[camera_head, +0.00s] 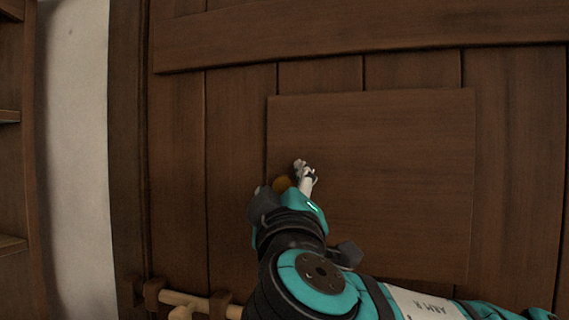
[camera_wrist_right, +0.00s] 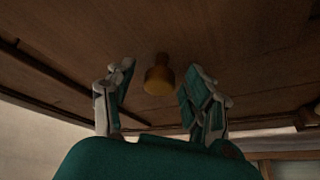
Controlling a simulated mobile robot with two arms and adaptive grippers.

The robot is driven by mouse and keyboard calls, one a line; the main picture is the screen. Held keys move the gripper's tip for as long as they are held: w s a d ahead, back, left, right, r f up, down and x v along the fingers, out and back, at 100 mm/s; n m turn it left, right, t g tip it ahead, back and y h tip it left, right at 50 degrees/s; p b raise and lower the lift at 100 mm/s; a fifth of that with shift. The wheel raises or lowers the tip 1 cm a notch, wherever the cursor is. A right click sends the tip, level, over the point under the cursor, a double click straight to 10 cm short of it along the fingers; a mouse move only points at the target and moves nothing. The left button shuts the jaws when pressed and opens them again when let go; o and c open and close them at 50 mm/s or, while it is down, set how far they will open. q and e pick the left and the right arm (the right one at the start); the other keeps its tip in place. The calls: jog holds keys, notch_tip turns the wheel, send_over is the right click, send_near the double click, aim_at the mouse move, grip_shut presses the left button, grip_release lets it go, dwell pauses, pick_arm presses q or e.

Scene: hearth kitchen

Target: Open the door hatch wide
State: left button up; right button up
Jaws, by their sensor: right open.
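The door hatch (camera_head: 400,150) is a flat brown wooden panel set in the large plank door. It looks closed, lying flat against the door. A small yellow-brown knob (camera_head: 282,184) is at the hatch's left edge, partly hidden by my right gripper (camera_head: 304,172). In the right wrist view the knob (camera_wrist_right: 159,76) stands out from the wood between the two fingers of my right gripper (camera_wrist_right: 160,95). The fingers are open, with a gap on each side of the knob. My left gripper is not in view.
The plank door (camera_head: 235,170) fills most of the head view. A wooden bar (camera_head: 190,300) in brackets crosses its lower left. A pale wall (camera_head: 80,150) and wooden shelves (camera_head: 10,180) are at the far left.

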jog(key=shift+w+r, duration=0.1)
jog(key=shift+w, duration=0.3)
grip_shut()
dwell(0.5)
